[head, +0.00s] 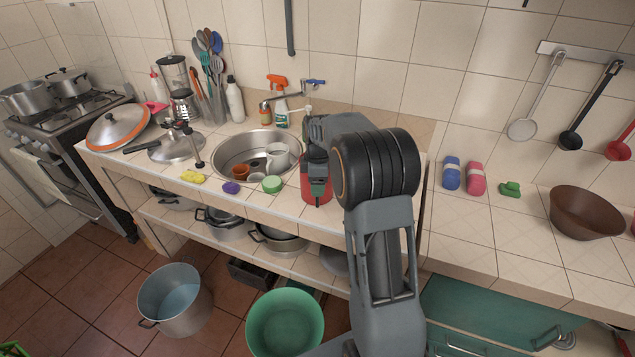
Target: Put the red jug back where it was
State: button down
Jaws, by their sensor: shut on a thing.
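The red jug (316,191) stands upright at the front edge of the tiled counter, just right of the sink, or is held very close above it; I cannot tell which. My gripper (318,184) is at the jug, shut on it. My arm comes from the lower right and hides the jug's right side and part of its top.
The sink (252,152) holds cups, with a green round item (271,184), a purple sponge (231,187) and a yellow sponge (193,176) along its front edge. A spray bottle (281,112) and faucet stand behind. Blue (452,173) and pink (476,178) items lie right of my arm.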

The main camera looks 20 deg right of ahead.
jog(key=shift+f, duration=0.15)
jog(key=shift+f, duration=0.15)
jog(key=shift+c, duration=1.4)
grip_release()
